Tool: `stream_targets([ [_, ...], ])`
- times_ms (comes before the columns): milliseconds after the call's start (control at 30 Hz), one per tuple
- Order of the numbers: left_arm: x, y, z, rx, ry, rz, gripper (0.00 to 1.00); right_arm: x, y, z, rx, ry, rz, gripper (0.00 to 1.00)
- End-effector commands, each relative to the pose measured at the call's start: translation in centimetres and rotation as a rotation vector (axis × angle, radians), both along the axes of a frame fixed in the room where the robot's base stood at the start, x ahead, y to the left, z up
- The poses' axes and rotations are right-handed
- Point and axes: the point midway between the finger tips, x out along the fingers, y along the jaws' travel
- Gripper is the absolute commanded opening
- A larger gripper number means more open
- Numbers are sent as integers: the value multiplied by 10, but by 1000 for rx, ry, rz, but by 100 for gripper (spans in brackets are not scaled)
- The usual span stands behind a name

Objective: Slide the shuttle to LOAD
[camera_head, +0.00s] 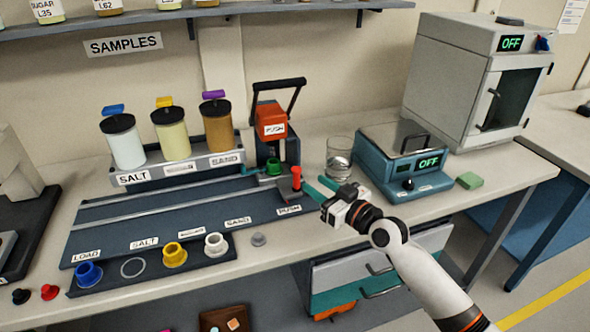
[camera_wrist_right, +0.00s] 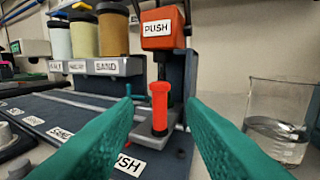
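The shuttle (camera_head: 288,190) is a small grey plate at the right end of the grooved track board (camera_head: 180,212), by the PUSH label. A red upright handle (camera_head: 296,177) stands on it, and a green ring-shaped piece (camera_head: 274,167) sits beside the handle under the press. The LOAD label (camera_head: 87,256) is at the track's far left end. My right gripper (camera_head: 316,187) is open, just right of the handle. In the right wrist view the red handle (camera_wrist_right: 159,105) stands ahead, between the two teal fingers in the picture, with no visible contact. My left gripper is not in view.
An orange press (camera_head: 271,119) stands behind the shuttle. A glass beaker (camera_head: 339,160) stands close behind my right gripper, with a scale (camera_head: 405,165) to its right. SALT and SAND dispensers line the track's back; coloured cups sit along its front.

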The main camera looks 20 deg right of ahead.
Motion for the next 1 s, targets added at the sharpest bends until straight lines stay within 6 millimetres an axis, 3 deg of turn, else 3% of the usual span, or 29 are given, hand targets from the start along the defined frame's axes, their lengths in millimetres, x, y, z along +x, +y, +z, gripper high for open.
stream_targets([
  [167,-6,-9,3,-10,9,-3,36,35,16,2,4,-1,0,37],
  [400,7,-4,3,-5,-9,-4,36,66,30,0,1,0,0,37],
  [800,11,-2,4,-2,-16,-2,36,73,33,0,0,1,0,37],
  [867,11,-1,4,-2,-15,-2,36,73,33,0,0,1,0,31],
  [1000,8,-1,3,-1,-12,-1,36,73,33,0,0,1,0,8],
])
